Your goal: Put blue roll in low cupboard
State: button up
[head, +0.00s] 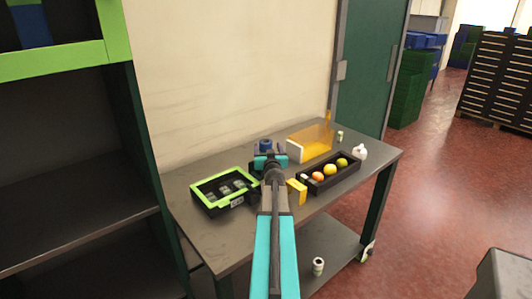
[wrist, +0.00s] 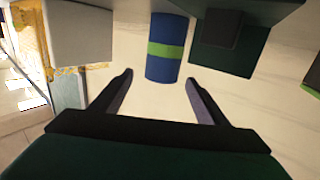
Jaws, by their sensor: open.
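The blue roll (wrist: 166,30), with a green band around it, stands ahead of my gripper (wrist: 159,77) in the wrist view. The two fingers are spread apart, with the roll's near end in line with the gap. In the head view the top of the blue roll (head: 266,143) shows at the back of the grey table, just beyond my gripper (head: 268,158). My arm hides its lower part. A dark cupboard (head: 70,205) with open shelves stands at the left; which part is the low cupboard, I cannot tell.
On the grey table (head: 185,222) are a green-rimmed tray (head: 197,202), a yellow box (head: 297,192), a black tray (head: 352,177) with round fruit, an orange see-through bin (head: 318,142) and a white bottle (head: 360,152). A small can (head: 318,266) stands on the lower shelf.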

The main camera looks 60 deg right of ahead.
aim_at(266, 142)
dwell(0.3)
jog(key=shift+x, duration=2.6)
jog(key=shift+w+r, duration=0.1)
jog(key=shift+a, duration=0.1)
jog(key=c, duration=1.3)
jog(key=shift+r, duration=0.2)
notch_tip(266, 142, up, 10)
jog(key=p, duration=0.8)
jog(key=shift+f, duration=0.2)
